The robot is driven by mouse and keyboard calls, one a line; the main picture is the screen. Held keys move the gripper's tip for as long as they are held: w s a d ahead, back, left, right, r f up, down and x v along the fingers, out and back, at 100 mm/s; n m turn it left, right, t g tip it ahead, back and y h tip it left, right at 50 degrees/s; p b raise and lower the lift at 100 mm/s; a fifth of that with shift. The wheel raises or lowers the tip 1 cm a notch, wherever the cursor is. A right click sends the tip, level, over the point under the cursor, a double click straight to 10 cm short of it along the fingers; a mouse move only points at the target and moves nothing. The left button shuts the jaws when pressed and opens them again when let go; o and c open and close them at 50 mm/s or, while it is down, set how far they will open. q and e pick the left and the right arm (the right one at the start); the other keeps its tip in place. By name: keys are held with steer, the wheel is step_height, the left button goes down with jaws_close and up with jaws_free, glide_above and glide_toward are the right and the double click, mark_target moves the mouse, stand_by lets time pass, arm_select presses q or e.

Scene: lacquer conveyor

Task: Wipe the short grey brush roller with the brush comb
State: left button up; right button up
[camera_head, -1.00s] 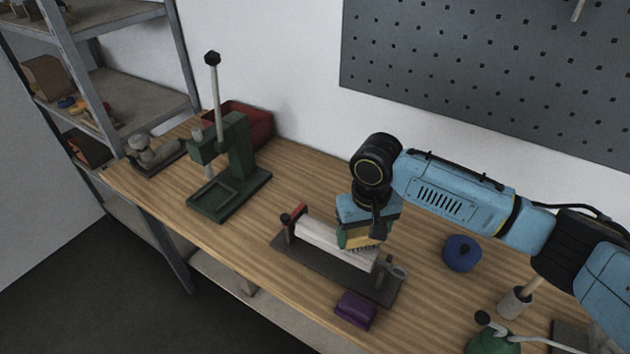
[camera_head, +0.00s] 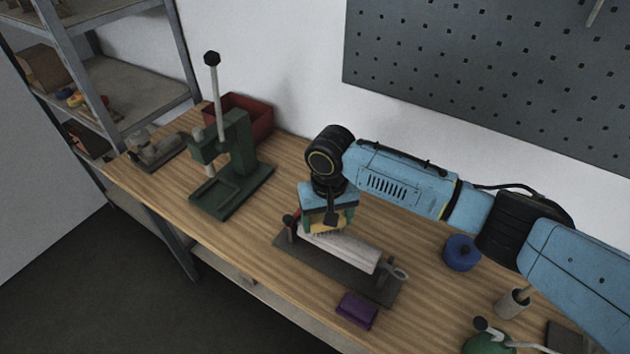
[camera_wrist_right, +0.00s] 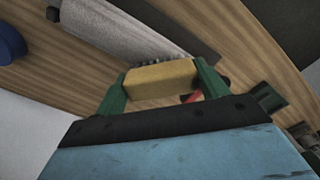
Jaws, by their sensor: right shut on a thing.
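The short grey brush roller (camera_head: 352,252) lies on a dark stand on the bench, with a red and black piece at its left end and a ring-shaped handle at its right. It also shows in the right wrist view (camera_wrist_right: 120,28). My right gripper (camera_head: 327,226) is shut on the brush comb (camera_head: 336,221), a yellow block with dark teeth pointing down. In the right wrist view the comb (camera_wrist_right: 160,82) sits between the green fingers. The comb is over the roller's left end; I cannot tell whether its teeth touch. My left gripper is not in view.
A green press (camera_head: 232,165) with an upright lever stands at the left, a red bin (camera_head: 247,116) behind it. A purple block (camera_head: 356,310) lies in front of the stand. A blue round object (camera_head: 461,253) is to the right. The bench between press and stand is clear.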

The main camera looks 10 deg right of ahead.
steer(key=shift+w+a, duration=0.45)
steer(key=shift+a, duration=0.25)
steer(key=shift+w+a+r+p, duration=0.1)
steer(key=shift+w+r+p, duration=0.05)
steer(key=shift+r+p, duration=0.4)
steer(key=shift+w+r+p, duration=0.15)
steer(key=shift+r+p, duration=0.35)
steer(key=shift+s+r+p, duration=0.25)
steer(key=shift+r+p, duration=0.7)
steer(key=shift+p, duration=0.2)
steer(key=shift+w+r+p, duration=0.1)
steer(key=shift+r+p, duration=0.85)
steer(key=shift+p, duration=0.15)
steer(key=shift+r, duration=1.1)
